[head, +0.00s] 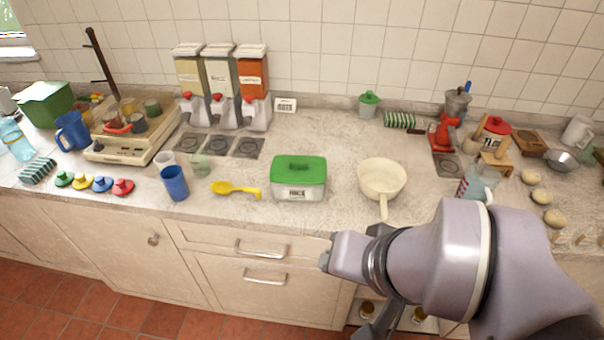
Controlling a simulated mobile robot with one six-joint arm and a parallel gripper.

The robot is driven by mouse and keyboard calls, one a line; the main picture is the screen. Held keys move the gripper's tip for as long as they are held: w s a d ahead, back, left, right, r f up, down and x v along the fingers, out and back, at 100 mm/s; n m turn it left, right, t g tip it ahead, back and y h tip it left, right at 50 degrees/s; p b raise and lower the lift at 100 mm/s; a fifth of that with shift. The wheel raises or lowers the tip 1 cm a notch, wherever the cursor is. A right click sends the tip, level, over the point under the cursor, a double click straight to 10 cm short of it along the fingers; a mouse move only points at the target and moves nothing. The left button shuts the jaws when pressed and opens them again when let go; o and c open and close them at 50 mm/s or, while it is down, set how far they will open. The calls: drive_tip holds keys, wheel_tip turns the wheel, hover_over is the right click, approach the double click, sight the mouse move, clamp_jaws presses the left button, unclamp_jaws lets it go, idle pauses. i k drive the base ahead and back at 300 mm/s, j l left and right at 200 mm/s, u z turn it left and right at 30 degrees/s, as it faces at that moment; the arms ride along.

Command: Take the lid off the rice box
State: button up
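The rice box (298,193) is a white box with a label on its front. It stands on the counter near the front edge, in the middle of the view. Its green lid (299,169) sits on top, with a darker raised handle in the middle. My gripper (372,322) is low in the picture, in front of the counter, to the right of and apart from the box. Only part of it shows at the bottom edge, so its opening cannot be made out. My arm covers the lower right.
A cream pan (382,177) stands right of the box, its handle pointing to the front. Dispensers (222,85) stand behind. The counter directly behind the box is mostly clear.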

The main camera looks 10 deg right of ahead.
sight(286, 169)
drive_tip(key=i+j, duration=0.7)
drive_tip(key=j, duration=0.2)
drive_tip(key=i+j+z, duration=0.1)
drive_tip(key=i+j, duration=0.25)
drive_tip(key=j, duration=0.15)
